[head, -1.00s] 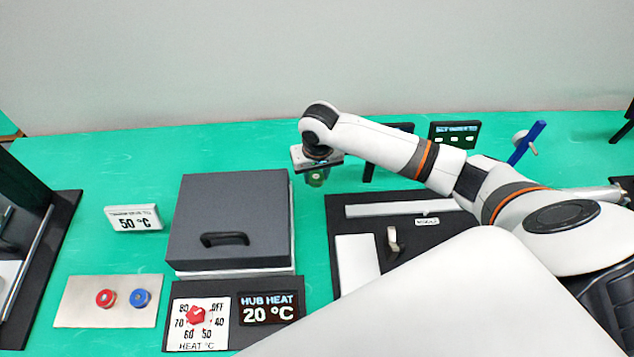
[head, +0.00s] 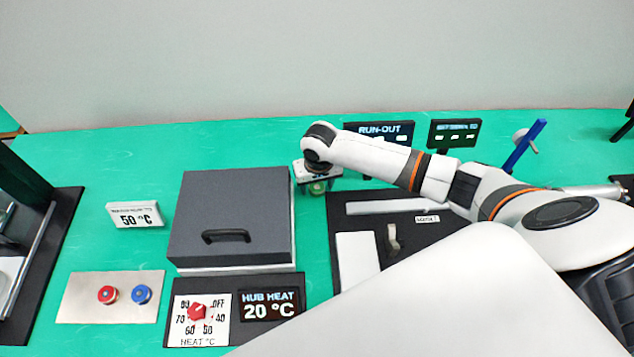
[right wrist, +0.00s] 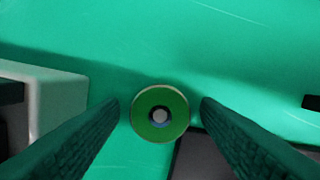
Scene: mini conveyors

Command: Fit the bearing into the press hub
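My right gripper (head: 318,180) is beyond the right rear corner of the dark box, pointing down. In the right wrist view its two dark fingers (right wrist: 160,103) stand apart, with a gap on each side of a green round piece (right wrist: 142,106). This piece has a grey centre with a dark blue ring around it; I cannot tell for certain that it is the bearing. In the head view a bit of green (head: 317,187) shows under the gripper. I cannot make out the press hub. My left gripper is not in view.
A dark lidded box (head: 230,205) with a handle stands close left of the gripper. A heat dial panel (head: 200,322) reads HUB HEAT 20 °C. Red (head: 108,295) and blue (head: 141,294) buttons lie left. A black fixture board (head: 340,218) and RUN-OUT display (head: 380,131) are right.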

